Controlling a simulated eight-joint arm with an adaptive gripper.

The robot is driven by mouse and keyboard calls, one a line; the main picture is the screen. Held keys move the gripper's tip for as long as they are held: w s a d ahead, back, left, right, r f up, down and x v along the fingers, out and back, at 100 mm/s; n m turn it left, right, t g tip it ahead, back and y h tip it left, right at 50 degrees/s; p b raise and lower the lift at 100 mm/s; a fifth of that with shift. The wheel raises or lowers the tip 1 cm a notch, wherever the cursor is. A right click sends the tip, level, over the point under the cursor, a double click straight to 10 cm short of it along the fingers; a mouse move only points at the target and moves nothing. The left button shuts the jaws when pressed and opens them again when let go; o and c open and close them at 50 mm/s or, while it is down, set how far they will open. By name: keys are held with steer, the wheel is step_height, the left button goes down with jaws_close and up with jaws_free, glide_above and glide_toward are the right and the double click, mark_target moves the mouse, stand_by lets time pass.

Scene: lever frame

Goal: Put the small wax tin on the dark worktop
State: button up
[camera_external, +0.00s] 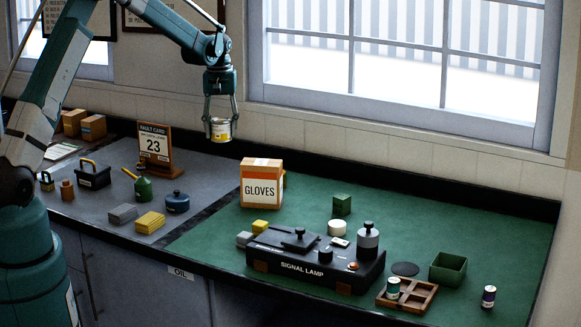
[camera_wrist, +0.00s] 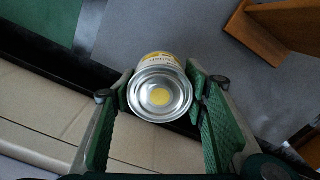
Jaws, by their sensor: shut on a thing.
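A small tin (camera_external: 221,131) with a yellow and white label hangs in my gripper (camera_external: 221,119), high above the back of the counter near the wall. The dark grey worktop (camera_external: 210,178) lies below and to the left, left of the green surface (camera_external: 400,225). In the wrist view the grey worktop (camera_wrist: 205,30) shows beyond the tin. Nothing supports the tin from below.
A fault card stand (camera_external: 154,148) is left of the tin. A gloves box (camera_external: 261,183) stands on the green side. A blue pot (camera_external: 177,202), green oil can (camera_external: 141,187) and yellow blocks (camera_external: 150,222) occupy the grey worktop's front. Bare grey room lies behind the pot.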

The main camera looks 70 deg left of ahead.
steer(key=shift+f, duration=3.05)
steer(key=shift+f, duration=1.85)
steer(key=shift+f, duration=0.2)
steer(key=o, duration=1.1)
steer(key=shift+c, duration=0.2)
steer(key=shift+r, duration=0.15)
step_height(320, 180, up, 12)
steer(key=shift+r, duration=0.1)
